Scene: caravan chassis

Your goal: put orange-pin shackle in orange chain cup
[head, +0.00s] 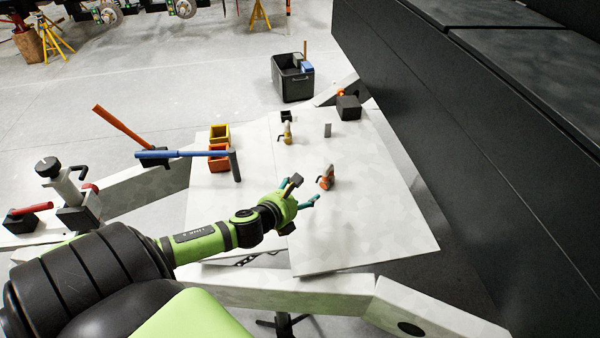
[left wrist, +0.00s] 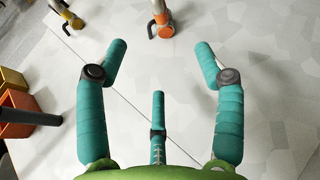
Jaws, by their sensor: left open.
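The orange-pin shackle (head: 326,178) stands on the pale board just beyond my left gripper. In the left wrist view the same shackle (left wrist: 161,22) shows at the top, ahead of the fingers and apart from them. My left gripper (head: 305,192) is open and empty; its spread teal fingers also fill the left wrist view (left wrist: 160,62). The orange chain cup (head: 218,160) is a square open box on the left of the board. It shows partly at the left edge of the wrist view (left wrist: 14,120), with a dark bar crossing in front. My right gripper is not in view.
A yellow cup (head: 219,134) stands behind the orange one. A yellow-marked shackle (head: 287,134), a small black cup (head: 286,116) and a grey block (head: 327,130) stand farther back. A blue-handled hammer (head: 185,154) reaches across near the orange cup. A dark wall (head: 460,140) bounds the right.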

